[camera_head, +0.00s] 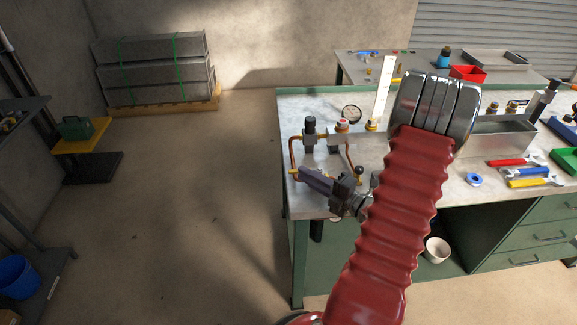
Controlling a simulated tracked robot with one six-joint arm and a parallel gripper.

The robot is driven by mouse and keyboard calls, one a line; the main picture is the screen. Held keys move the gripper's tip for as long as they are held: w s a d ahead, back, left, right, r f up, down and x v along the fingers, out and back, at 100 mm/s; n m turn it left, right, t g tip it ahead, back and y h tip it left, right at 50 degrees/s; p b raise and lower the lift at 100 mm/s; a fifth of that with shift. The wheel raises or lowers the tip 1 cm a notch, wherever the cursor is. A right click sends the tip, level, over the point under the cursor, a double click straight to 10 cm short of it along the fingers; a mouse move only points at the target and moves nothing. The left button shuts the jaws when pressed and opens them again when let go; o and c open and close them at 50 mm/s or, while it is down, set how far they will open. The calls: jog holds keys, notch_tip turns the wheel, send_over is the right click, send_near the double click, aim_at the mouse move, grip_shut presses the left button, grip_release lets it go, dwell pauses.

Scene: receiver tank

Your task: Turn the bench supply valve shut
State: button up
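Copper pipework (292,150) with brass fittings stands at the left end of the steel-topped bench (300,103). A small yellow part (293,172) shows on it, just beyond my fingertips; it may be the supply valve's handle, but most of it is hidden. My gripper (305,178) points left over the bench's left end, its grey fingers close to the pipe. I cannot tell whether they touch the valve or how far apart they are. My red arm hides the middle of the bench.
A black regulator (309,130), a round gauge (351,113) and a black-knobbed lever (359,171) stand close to my gripper. Wrenches (520,173) and blue tape (474,180) lie at right. The floor left of the bench is clear.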

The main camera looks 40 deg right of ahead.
jog(key=w, duration=0.3)
jog(key=w+a, duration=0.1)
jog(key=w, duration=0.3)
jog(key=shift+w+a, duration=0.15)
jog(key=shift+a, duration=0.05)
jog(key=shift+c, duration=0.4)
grip_shut()
jog(key=shift+f, duration=0.2)
dwell(0.7)
